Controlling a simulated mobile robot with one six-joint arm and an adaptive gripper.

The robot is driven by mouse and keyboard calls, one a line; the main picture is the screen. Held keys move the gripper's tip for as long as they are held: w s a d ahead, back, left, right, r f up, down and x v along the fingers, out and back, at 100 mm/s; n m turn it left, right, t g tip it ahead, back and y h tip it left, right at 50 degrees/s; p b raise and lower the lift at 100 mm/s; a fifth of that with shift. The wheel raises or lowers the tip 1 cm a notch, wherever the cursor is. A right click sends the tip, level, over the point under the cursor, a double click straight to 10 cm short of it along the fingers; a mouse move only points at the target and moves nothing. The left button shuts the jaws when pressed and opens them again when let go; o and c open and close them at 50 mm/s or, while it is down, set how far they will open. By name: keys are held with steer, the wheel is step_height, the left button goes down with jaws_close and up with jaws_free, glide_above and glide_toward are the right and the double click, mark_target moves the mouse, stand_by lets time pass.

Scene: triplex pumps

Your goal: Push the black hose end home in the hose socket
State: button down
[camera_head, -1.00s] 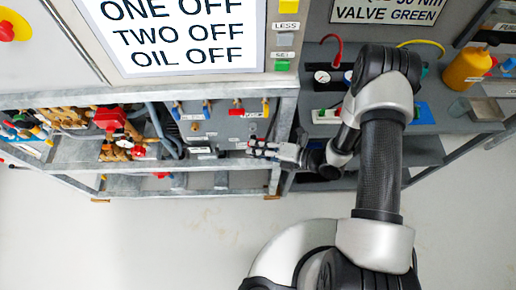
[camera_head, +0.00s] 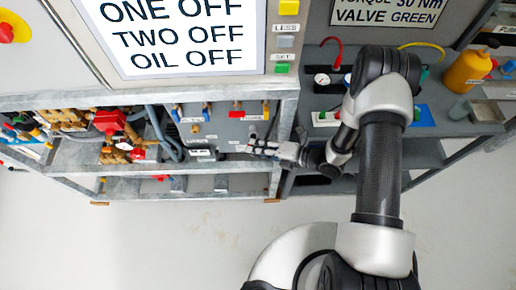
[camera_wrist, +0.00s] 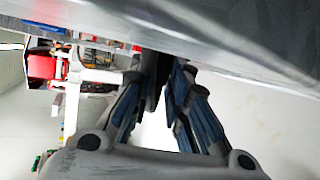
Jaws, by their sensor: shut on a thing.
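My gripper (camera_head: 262,147) reaches left from my arm to the front of a grey panel (camera_head: 228,134) in the shelf frame. In the wrist view its blue-padded fingers (camera_wrist: 160,82) are closed on a narrow black piece (camera_wrist: 151,84), which looks like the black hose end. Only a small part of that piece shows between the fingers. The hose socket cannot be made out for certain in either view. Whether the hose end touches it or sits in it cannot be told.
A grey frame rail (camera_head: 180,101) runs above the gripper, and a pale metal surface (camera_wrist: 230,35) crosses close over the fingers in the wrist view. Pumps with a red block (camera_head: 109,121) stand left. A yellow bottle (camera_head: 466,71) stands right. The floor in front is clear.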

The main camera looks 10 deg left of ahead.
steer(key=shift+w+a, duration=0.1)
steer(key=shift+w, duration=0.35)
steer(key=c, duration=1.5)
jaws_free()
steer(key=shift+o, duration=0.2)
steer(key=v, duration=1.2)
